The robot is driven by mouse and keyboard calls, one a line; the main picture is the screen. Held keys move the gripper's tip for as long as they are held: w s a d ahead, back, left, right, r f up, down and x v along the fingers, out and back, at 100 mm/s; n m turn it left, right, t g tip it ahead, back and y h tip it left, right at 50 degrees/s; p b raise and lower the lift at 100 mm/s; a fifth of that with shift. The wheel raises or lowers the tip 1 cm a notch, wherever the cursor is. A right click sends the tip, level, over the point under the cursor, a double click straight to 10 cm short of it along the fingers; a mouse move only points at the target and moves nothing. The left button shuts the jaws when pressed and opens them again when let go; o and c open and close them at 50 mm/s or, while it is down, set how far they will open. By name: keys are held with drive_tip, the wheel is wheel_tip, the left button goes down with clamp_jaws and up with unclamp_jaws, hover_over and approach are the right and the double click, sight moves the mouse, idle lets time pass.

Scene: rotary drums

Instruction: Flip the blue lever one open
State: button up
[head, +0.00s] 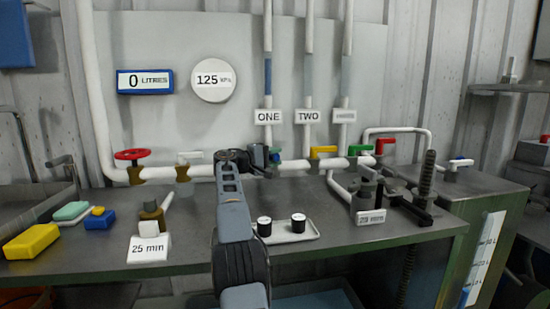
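The ONE label (268,117) hangs on a vertical pipe with a blue band, above the white horizontal pipe. Below it, a small blue-green part (275,157) shows beside my gripper; it may be the blue lever one, and most of that spot is hidden. My gripper (262,157) is at the pipe just below the ONE label, close to or touching this part. Its fingers are too small and dark to tell whether they are open or shut. My arm rises from the bottom middle and covers part of the bench and pipe.
Right along the pipe are a yellow lever (323,149) under the TWO label (308,117), a green lever (360,149) and a red lever (385,145). A red handwheel (132,154) is at left. A tray (308,236) with black cups stands on the bench. The display (145,82) reads 0 litres.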

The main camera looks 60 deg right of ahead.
drive_tip(key=v, duration=1.3)
drive_tip(key=shift+w+a, duration=0.2)
drive_tip(key=shift+a, duration=0.15)
drive_tip(key=shift+r, duration=0.1)
drive_tip(key=s+a+r+n+t+y+p, duration=0.2)
drive_tip(key=a+n+t+y+p, duration=0.45)
drive_tip(key=a+p, duration=0.95)
drive_tip(key=s+a+f+t+y+p, duration=0.1)
drive_tip(key=s+a+y+p, duration=0.2)
drive_tip(key=s+a, duration=0.2)
drive_tip(key=s+a+f+m+t+y+p, duration=0.1)
drive_tip(key=s+a+f+y+p, duration=0.1)
drive_tip(key=a, duration=0.9)
drive_tip(key=s+a+f+m+t+y+p, duration=0.1)
drive_tip(key=s+a+t+y+p, duration=0.1)
drive_tip(key=s+a+y+p, duration=0.2)
drive_tip(key=s+a+y, duration=0.1)
drive_tip(key=s+a, duration=0.2)
drive_tip(key=a, duration=0.1)
drive_tip(key=shift+s+f+p, duration=0.35)
drive_tip(key=shift+s+p, duration=0.05)
drive_tip(key=shift+d, duration=0.15)
